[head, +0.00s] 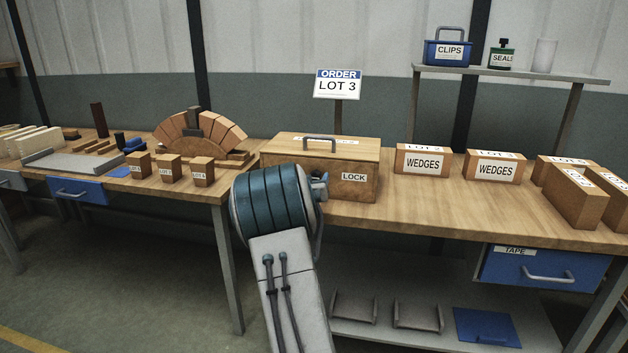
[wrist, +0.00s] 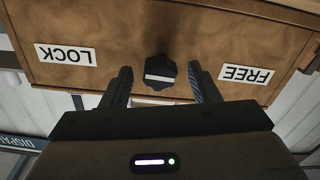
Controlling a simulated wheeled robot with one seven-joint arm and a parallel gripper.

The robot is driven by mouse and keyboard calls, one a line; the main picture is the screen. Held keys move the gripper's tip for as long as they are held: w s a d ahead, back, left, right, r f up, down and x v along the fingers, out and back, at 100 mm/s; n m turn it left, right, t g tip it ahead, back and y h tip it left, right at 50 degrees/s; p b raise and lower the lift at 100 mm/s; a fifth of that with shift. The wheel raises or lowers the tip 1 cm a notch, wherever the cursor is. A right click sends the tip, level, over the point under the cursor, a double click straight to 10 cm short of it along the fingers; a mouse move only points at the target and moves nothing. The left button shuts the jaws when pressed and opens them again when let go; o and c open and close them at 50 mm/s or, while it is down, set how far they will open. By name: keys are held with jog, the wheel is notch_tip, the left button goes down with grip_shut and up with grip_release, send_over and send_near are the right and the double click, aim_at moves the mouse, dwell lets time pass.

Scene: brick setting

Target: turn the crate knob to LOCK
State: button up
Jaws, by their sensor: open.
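The wooden crate (head: 278,150) stands on the bench, its lid closed and a grey handle on top. Its LOCK label (head: 354,176) shows on the right of its front; my arm hides the knob and FREE label there. The wrist view is upside down: the LOCK label (wrist: 65,54) is left, the FREE label (wrist: 246,74) right. The dark knob (wrist: 160,68) sits between them with a pale mark across it; I cannot tell which label it points to. My gripper (wrist: 160,73) is open, one finger on each side of the knob, with gaps visible.
Wedge boxes (head: 423,160) stand right of the crate, and small lot blocks (head: 169,168) to its left, before a brick arch (head: 232,132). An ORDER sign reading LOT 3 (head: 338,86) rises behind the crate.

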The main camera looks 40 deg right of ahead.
jog(key=shift+w+d, duration=0.2)
jog(key=c, duration=1)
